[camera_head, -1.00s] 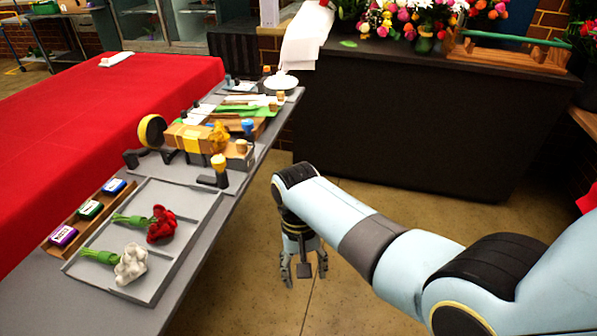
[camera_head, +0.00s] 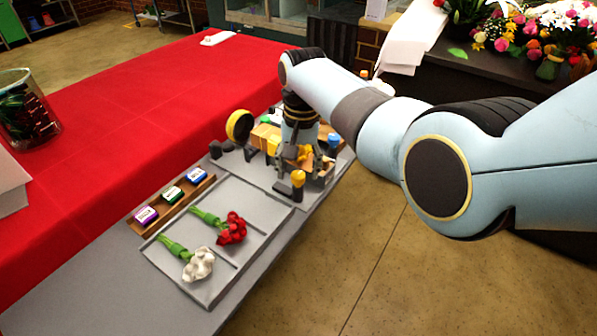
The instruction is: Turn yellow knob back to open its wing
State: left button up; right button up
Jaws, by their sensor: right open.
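A yellow knob (camera_head: 298,178) on a dark upright post stands at the right edge of the grey table, just beyond the tray. My right gripper (camera_head: 303,165) points down over the wrapping station, close behind the knob in the picture. Its fingers are apart, and I see nothing held between them. An orange piece (camera_head: 305,152) and a yellow-banded tan block (camera_head: 265,137) lie around the gripper and are partly hidden by it. I cannot tell whether a finger touches anything. A blue knob (camera_head: 333,140) stands to the right. My left gripper is out of view.
A grey tray (camera_head: 222,262) holds a red flower (camera_head: 232,228) and a white flower (camera_head: 198,265). A wooden rack (camera_head: 150,226) holds small labelled boxes. A yellow roll (camera_head: 239,126) stands behind. The red table (camera_head: 110,120) runs along the left.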

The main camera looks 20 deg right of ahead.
jog(key=shift+f, duration=0.8)
grip_shut()
